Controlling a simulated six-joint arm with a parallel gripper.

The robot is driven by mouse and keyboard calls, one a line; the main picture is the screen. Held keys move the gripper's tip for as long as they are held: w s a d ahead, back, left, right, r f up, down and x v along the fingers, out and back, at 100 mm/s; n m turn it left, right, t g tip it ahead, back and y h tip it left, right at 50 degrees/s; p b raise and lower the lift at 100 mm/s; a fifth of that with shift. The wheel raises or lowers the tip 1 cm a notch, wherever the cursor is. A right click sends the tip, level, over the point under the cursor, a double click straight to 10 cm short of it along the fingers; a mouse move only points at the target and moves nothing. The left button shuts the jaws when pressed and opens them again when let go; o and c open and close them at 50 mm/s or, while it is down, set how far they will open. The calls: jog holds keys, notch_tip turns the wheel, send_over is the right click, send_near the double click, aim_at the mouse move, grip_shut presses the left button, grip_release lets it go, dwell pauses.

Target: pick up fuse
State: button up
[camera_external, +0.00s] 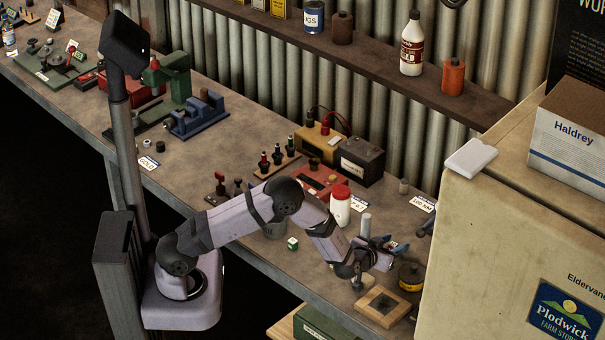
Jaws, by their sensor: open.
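My gripper (390,246) is at the right part of the workbench (225,165), at the end of my bent arm. Its bluish fingers are apart, and I see nothing held between them. I cannot pick out the fuse for certain; at this size several small parts on the bench look alike, and my arm and gripper hide some of the bench. A small green and white box (293,243) lies on the bench left of my forearm. A small greyish cylinder (404,186) stands farther back, near the wall.
A red-lidded white jar (340,206) stands behind my forearm. A large cream cabinet (500,240) blocks the right side. Bench left of my arm has clear patches.

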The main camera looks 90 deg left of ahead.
grip_shut()
jog(key=shift+r, duration=0.1)
